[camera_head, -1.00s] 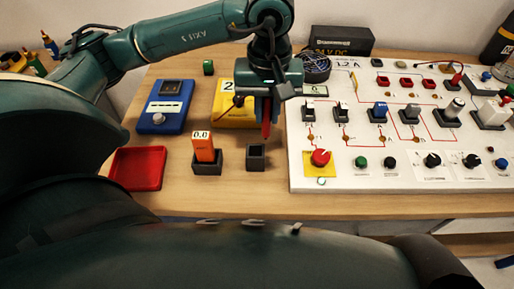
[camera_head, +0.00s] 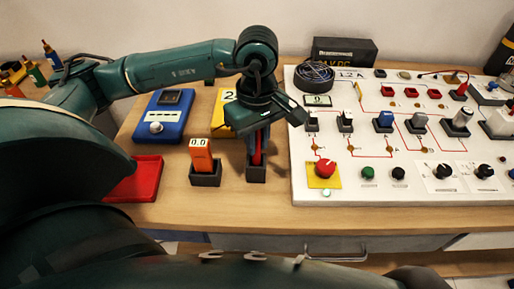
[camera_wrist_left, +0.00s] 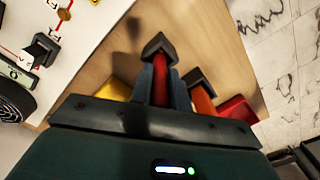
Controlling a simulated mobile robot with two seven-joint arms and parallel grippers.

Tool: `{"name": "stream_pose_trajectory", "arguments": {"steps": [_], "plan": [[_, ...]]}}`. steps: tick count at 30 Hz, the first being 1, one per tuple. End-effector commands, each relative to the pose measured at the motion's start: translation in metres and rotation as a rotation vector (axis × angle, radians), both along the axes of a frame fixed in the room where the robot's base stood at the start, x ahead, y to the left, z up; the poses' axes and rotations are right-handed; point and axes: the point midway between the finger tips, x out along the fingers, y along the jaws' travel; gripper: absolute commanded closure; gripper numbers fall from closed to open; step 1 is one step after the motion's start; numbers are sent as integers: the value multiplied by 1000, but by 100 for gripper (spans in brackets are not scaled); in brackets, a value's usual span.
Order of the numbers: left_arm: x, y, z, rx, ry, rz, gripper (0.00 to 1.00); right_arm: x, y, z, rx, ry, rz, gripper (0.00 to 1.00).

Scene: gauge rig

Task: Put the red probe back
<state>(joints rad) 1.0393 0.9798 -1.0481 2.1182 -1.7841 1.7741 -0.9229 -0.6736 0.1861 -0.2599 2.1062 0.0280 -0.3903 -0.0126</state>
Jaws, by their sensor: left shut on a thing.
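The red probe (camera_head: 257,152) is upright between the fingers of my left gripper (camera_head: 257,158), which is shut on it. Its lower end is at the mouth of the small dark square holder (camera_head: 256,175); I cannot tell how deep it reaches. In the left wrist view the red probe (camera_wrist_left: 160,88) runs between the two fingers toward the dark holder (camera_wrist_left: 157,44). The orange unit reading 0.0 (camera_head: 200,158) stands in its own dark holder (camera_head: 205,179), left of the gripper. My right gripper is not in view.
A red tray (camera_head: 146,182) lies at the left, with a blue meter (camera_head: 163,118) behind it. A yellow block (camera_head: 226,118) is behind the gripper. The white panel (camera_head: 310,195) with knobs and switches is close on the right. The table front between is clear.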

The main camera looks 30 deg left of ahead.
Motion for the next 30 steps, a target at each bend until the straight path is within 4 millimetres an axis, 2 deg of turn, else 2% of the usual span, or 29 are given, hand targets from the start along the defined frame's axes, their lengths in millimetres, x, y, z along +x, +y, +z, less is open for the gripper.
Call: {"name": "stream_pose_trajectory", "arguments": {"steps": [6,17,18,25,30], "plan": [[-1,0,-29,1,3,0,100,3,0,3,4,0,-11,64],[0,0,-35,0,1,-1,100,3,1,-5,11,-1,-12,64],[0,0,-32,0,1,-1,79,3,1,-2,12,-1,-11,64],[0,0,-32,0,1,-1,61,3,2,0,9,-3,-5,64],[0,0,-32,0,1,-1,61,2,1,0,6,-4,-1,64]]}}
